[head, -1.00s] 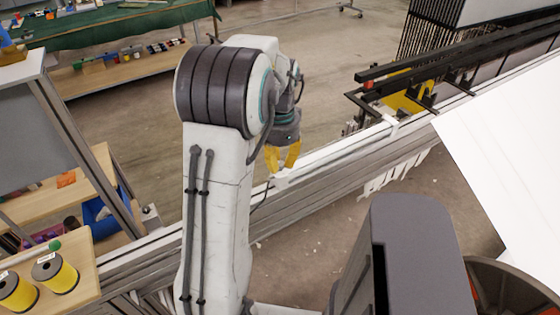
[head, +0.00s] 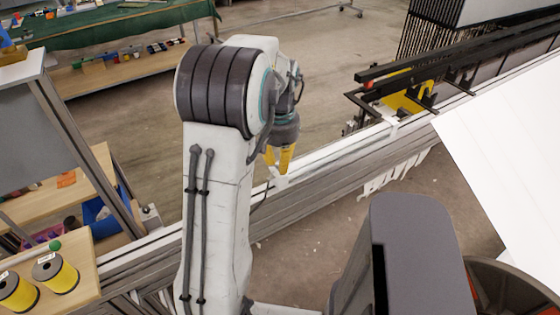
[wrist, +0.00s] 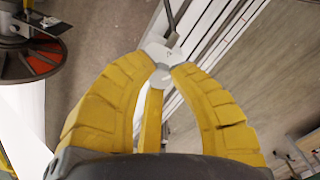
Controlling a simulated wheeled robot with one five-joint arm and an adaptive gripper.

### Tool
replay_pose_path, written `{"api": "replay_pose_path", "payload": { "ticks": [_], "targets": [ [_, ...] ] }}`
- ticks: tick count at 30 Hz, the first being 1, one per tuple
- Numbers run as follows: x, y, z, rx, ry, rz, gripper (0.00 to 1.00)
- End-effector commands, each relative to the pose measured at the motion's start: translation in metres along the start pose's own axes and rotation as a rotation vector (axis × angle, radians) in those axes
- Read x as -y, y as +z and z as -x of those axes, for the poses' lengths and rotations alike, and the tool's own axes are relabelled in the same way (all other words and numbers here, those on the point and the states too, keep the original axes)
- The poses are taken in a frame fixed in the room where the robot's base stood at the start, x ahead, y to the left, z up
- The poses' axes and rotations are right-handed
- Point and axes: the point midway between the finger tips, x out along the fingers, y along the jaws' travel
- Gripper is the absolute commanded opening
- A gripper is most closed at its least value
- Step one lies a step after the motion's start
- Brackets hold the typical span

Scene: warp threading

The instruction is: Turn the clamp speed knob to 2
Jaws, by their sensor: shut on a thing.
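My gripper (head: 279,168) points down at the white rail, with its yellow fingers closed around the top of a small light-grey control piece. That piece, the clamp speed knob with its housing (wrist: 163,52), shows between the fingertips in the wrist view. The gripper there (wrist: 163,68) has its fingers converging on it from several sides. A dark cable runs from the piece. The knob's pointer and number marks are too small or hidden to read. In the head view the piece is mostly covered by the fingers.
The long rail (head: 330,153) runs from lower left to upper right. A black and yellow mechanism (head: 405,97) stands farther along it. Yellow thread spools (head: 60,273) sit on a wooden shelf at lower left. A white panel (head: 500,140) fills the right. Open floor lies behind the rail.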

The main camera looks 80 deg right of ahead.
Motion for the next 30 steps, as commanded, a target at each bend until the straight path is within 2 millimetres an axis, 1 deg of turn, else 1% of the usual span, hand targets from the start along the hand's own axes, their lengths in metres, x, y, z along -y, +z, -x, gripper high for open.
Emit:
{"api": "replay_pose_path", "payload": {
  "ticks": [6, 15, 21, 30],
  "targets": [
    [-0.0002, 0.0023, -0.0025, 0.010, -0.001, 0.202, 0.00],
    [-0.0004, 0.0025, -0.0026, 0.011, -0.002, 0.428, 0.00],
    [-0.0005, 0.0025, -0.0027, 0.011, -0.003, 0.526, 0.00],
    [-0.0007, 0.0026, -0.0028, 0.012, -0.003, 0.593, 0.00]
  ]
}}
